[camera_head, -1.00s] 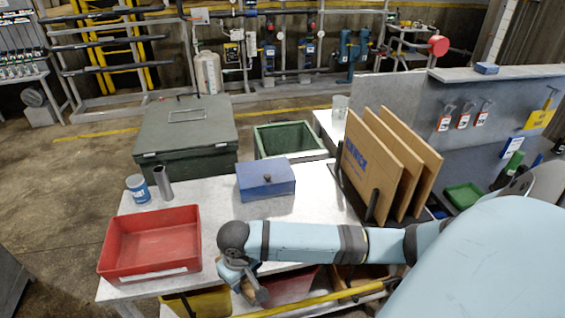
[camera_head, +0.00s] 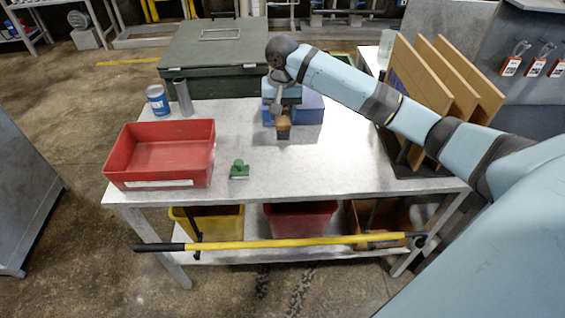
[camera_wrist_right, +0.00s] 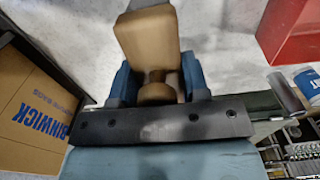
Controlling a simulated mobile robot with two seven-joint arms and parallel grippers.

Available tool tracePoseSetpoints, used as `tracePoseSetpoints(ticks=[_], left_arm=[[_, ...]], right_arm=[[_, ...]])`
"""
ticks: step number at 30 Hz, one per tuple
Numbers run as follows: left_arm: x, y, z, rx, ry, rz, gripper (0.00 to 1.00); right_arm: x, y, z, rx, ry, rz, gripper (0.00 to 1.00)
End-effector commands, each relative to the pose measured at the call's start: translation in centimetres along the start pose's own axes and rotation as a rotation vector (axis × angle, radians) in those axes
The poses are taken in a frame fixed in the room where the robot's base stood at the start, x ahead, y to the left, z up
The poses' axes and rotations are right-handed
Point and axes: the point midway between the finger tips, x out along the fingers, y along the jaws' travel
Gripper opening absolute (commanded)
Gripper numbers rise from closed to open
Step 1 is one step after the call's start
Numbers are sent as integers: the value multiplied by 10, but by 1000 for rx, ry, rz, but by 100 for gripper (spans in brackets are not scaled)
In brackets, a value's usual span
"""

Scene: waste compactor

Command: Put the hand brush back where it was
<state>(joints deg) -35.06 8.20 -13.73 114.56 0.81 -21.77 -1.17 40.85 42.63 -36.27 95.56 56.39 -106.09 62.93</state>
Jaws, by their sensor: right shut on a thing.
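My right gripper (camera_head: 283,113) is shut on a tan, wooden-looking thing (camera_head: 283,128), which I take for the hand brush, though no bristles show clearly. In the right wrist view it is a tan block (camera_wrist_right: 148,42) with a narrow neck and round knob between the fingers. The gripper points down over the back middle of the grey table (camera_head: 330,165), in front of the blue box (camera_head: 308,108). I cannot tell whether the held thing touches the table. My left gripper is not in view.
A red tray (camera_head: 195,178) and a small green knobbed thing (camera_head: 239,171) are at the table's left. A blue-and-white can (camera_head: 157,100) and grey tube (camera_head: 183,97) stand behind. Upright boards (camera_head: 425,80) stand right. A yellow-handled pole (camera_head: 300,243) runs along the front, below the tabletop.

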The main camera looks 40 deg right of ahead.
Motion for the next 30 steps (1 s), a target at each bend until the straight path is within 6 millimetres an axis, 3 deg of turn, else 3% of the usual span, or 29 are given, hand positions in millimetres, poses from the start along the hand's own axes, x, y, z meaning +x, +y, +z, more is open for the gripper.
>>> tracePoseSetpoints(ticks=[6,12,20,27,30], left_arm=[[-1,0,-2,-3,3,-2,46],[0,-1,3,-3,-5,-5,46],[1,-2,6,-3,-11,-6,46],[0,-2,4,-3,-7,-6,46],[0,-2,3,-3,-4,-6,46]], right_arm=[[62,0,1,0,-2,3,23],[105,0,0,-2,0,1,23],[126,0,1,-2,1,2,23],[159,0,1,-2,0,1,23],[162,0,0,-2,2,-1,23]])
